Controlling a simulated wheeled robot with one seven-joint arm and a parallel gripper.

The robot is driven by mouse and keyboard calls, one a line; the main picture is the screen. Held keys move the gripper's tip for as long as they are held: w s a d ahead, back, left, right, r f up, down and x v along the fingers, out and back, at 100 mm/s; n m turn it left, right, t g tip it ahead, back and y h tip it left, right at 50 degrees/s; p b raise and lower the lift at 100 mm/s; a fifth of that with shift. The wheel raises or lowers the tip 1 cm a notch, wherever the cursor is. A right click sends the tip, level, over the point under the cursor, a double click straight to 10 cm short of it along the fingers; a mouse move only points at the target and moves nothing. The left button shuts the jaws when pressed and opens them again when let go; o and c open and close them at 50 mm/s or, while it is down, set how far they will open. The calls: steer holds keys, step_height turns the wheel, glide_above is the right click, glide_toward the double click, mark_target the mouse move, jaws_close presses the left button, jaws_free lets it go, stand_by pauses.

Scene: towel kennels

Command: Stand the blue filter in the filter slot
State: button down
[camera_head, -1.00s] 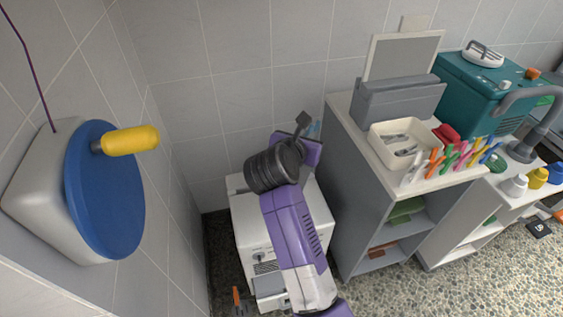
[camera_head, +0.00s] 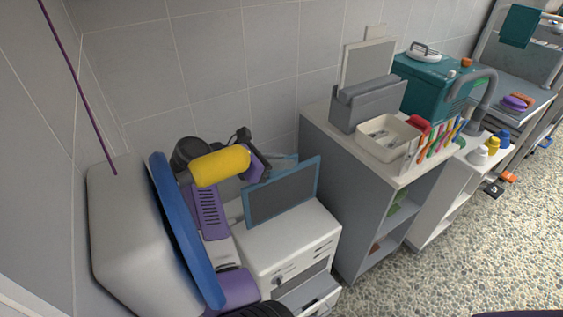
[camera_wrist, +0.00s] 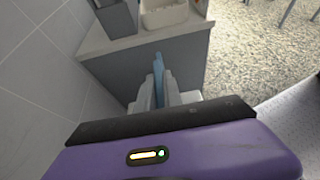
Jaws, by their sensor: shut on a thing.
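The blue filter (camera_head: 284,194), a grey panel in a blue frame, is upright and slightly tilted above the white machine in the head view. In the wrist view it shows edge-on (camera_wrist: 158,70) between the pale fingers of my gripper (camera_wrist: 162,92), which is shut on it. In the head view my gripper (camera_head: 280,163) is at the filter's upper left edge, partly hidden. A grey slotted holder (camera_head: 367,106) stands on the cabinet top, right of the filter, with a pale-framed panel (camera_head: 367,64) behind it. I cannot tell whether that holder is the filter slot.
A white machine (camera_head: 276,243) is below the filter. The grey cabinet (camera_head: 340,190) carries a cream tray (camera_head: 388,137) and coloured sticks, with a teal box (camera_head: 425,85) behind.

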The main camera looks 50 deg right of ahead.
steer(key=w+d+f+b, duration=0.2)
steer(key=w+f+b, duration=0.1)
steer(key=w+b, duration=0.5)
steer(key=shift+w+d+b, duration=0.3)
steer(key=shift+d+b, duration=0.1)
steer(key=shift+b, duration=0.55)
steer(key=shift+r+b, duration=0.1)
steer(key=shift+b, duration=0.25)
stand_by(0.5)
steer(key=shift+f+b, duration=1.3)
steer(key=shift+f, duration=0.35)
steer(key=shift+f+b, duration=0.85)
steer(key=shift+b, duration=0.1)
